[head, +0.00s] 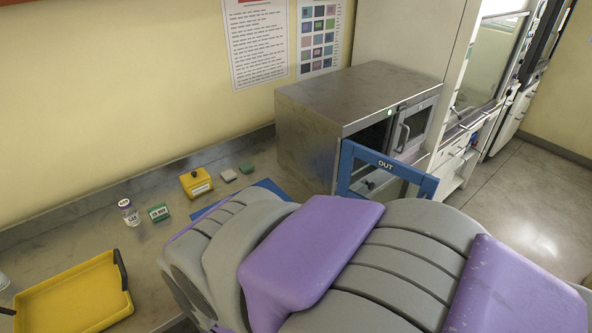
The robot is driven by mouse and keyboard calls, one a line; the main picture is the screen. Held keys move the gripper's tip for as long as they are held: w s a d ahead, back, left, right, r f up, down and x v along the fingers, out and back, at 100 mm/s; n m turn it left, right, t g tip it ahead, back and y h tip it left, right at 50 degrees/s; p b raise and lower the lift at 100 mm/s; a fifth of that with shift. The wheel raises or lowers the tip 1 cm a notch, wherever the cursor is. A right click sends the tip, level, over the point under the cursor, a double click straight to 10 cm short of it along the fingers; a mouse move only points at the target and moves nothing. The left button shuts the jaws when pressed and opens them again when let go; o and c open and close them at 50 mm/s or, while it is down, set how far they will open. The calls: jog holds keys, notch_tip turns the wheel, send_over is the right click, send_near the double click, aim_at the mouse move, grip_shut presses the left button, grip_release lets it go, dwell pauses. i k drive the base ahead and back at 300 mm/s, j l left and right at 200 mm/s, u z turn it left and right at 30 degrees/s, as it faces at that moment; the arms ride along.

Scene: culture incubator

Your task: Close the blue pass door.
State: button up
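The blue pass door (385,164), a blue frame marked OUT with a see-through pane, stands open at the front of the steel incubator box (308,138). It swings out toward me, and the box's dark opening shows behind it. The door's lower part is hidden behind my grey and purple arm. My gripper is not visible, so its place relative to the door cannot be seen.
A grey-framed door with a handle (403,137) is on the box's right half. Open floor (520,190) lies right.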

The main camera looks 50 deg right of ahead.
aim_at(428, 184)
jog(key=z, duration=2.3)
jog(key=k+j+z, duration=0.35)
jog(key=k+z, duration=0.2)
jog(key=i, duration=0.05)
